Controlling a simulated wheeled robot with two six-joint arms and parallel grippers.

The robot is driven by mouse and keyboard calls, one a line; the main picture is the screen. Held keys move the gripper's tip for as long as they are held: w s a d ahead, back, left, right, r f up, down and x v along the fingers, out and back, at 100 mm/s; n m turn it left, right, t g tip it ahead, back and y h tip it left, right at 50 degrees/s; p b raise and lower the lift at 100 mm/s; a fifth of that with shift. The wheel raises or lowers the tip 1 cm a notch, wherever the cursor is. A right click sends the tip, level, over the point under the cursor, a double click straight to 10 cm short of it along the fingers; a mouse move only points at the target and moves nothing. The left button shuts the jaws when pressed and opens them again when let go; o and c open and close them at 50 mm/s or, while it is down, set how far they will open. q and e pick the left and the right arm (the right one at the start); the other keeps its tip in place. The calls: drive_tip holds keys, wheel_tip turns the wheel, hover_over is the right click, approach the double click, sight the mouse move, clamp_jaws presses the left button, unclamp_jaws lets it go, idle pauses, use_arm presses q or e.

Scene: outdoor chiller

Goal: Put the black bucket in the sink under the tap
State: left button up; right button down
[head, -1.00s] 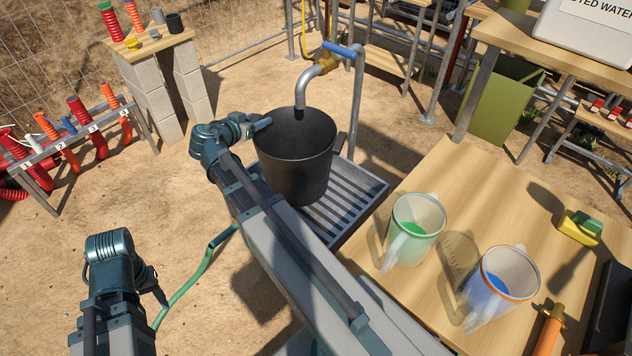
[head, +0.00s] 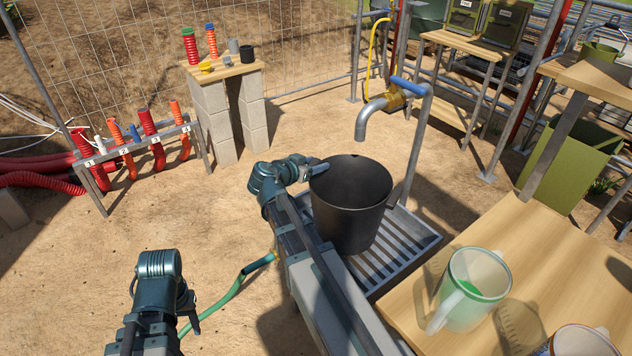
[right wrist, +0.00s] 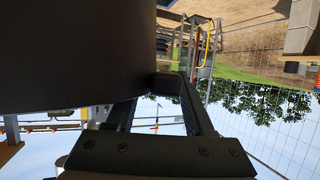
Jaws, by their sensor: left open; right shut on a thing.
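The black bucket (head: 345,215) is upright at the metal sink (head: 408,228), covering the left part of its slatted grate. I cannot tell whether its base rests on the grate. The grey tap (head: 366,118) with a blue lever stands behind it; the spout end shows just above the far rim. My right gripper (head: 318,168) is shut on the bucket at its upper left side. In the right wrist view the bucket's dark wall (right wrist: 75,50) fills the upper left, next to the fingers. My left gripper (head: 188,312) is open and empty at lower left, away from the bucket.
A wooden table (head: 540,255) with a green-banded mug (head: 470,290) and another mug (head: 580,342) stands to the right of the sink. A green hose (head: 235,285) lies on the ground. A hose rack (head: 140,145) and a block stand (head: 225,105) are farther left. Sandy ground between is clear.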

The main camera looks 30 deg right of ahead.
wheel_tip(320, 180, down, 4)
drive_tip(key=b, duration=0.3)
drive_tip(key=shift+r+b, duration=0.25)
drive_tip(key=shift+b, duration=0.05)
drive_tip(key=shift+f, duration=0.15)
drive_tip(key=shift+c, duration=1.4)
unclamp_jaws()
drive_tip(key=p+v, duration=0.4)
drive_tip(key=v, duration=0.8)
drive_tip(key=shift+p, duration=0.3)
